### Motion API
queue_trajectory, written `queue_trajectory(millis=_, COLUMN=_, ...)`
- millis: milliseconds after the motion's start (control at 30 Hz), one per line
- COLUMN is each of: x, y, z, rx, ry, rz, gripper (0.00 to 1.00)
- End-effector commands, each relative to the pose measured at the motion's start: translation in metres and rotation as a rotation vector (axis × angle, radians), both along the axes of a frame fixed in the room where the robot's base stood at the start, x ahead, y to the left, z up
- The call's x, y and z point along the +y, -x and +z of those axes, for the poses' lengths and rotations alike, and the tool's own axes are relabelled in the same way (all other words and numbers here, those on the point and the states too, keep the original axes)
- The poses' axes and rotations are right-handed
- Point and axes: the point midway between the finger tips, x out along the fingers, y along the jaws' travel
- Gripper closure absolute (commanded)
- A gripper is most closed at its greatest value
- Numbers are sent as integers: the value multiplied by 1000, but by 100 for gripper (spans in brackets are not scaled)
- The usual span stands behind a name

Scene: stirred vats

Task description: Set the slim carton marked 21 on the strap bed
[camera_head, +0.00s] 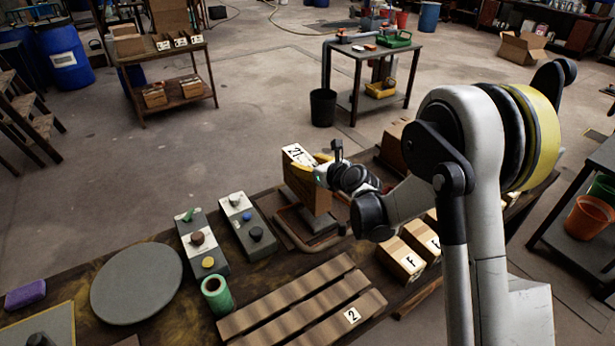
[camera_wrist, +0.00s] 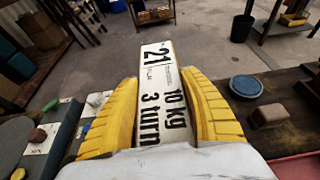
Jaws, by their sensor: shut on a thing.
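The slim brown carton marked 21 (camera_head: 305,192) is upright over the bench, with its white label on top. In the wrist view its label (camera_wrist: 163,85) reads 21, 10 kg and 3 turn. My gripper (camera_head: 311,163) is shut on its upper part, with a yellow finger on each side. A bent brown tube frame with a grey plate (camera_head: 310,238) is below and around the carton's foot; I cannot tell if they touch. Wooden slats marked 2 (camera_head: 305,306) lie in front of it. I cannot tell for sure which of these is the strap bed.
Grey blocks with knobs (camera_head: 245,222), a green roll (camera_head: 216,295) and a round grey disc (camera_head: 136,284) lie to the left on the bench. Cartons marked F (camera_head: 402,259) stand to the right, below my arm. A brown box (camera_head: 394,143) stands behind.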

Motion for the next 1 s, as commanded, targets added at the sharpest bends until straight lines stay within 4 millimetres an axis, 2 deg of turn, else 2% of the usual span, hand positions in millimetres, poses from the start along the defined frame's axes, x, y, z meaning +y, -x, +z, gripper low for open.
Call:
queue_trajectory(millis=233, x=0, y=0, z=-36, rx=-1, ry=0, rz=-1, gripper=89)
queue_trajectory(millis=633, x=-1, y=0, z=-41, rx=-1, ry=0, rz=-1, gripper=89)
queue_trajectory(millis=667, x=-1, y=0, z=-41, rx=0, ry=0, rz=0, gripper=42)
queue_trajectory(millis=700, x=-1, y=0, z=-40, rx=0, ry=0, rz=0, gripper=29)
queue_trajectory(millis=733, x=-1, y=1, z=-40, rx=0, ry=0, rz=0, gripper=27)
queue_trajectory(millis=1000, x=-1, y=0, z=-39, rx=0, ry=0, rz=0, gripper=27)
